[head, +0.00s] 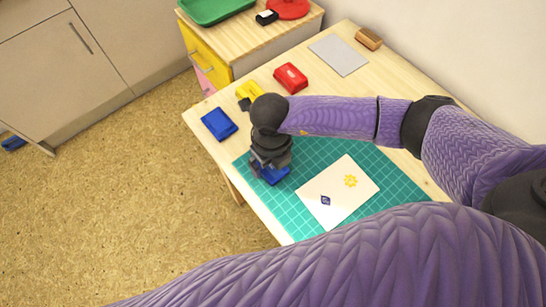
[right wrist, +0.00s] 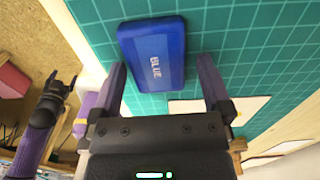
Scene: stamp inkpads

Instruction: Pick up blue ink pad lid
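The blue ink pad lid (right wrist: 152,50), a flat block with the word BLUE on its label, lies on the green cutting mat (right wrist: 225,40) in the right wrist view. It also shows in the head view (head: 272,176), partly hidden under my right gripper (head: 268,163). My right gripper is open, its two fingers (right wrist: 161,62) apart with the lid ahead of and partly between them; contact is not visible. Another blue ink pad piece (head: 219,124) lies on the bare wood at the table's left edge. My left gripper (right wrist: 63,82) looks open and empty, off to the left in the right wrist view.
A white card (head: 338,191) with a blue and a yellow stamp print lies on the mat. A red ink pad (head: 291,78), a yellow one (head: 249,90), a grey sheet (head: 339,54) and a wooden block (head: 368,38) stand farther back. A drawer cabinet (head: 238,55) adjoins the table.

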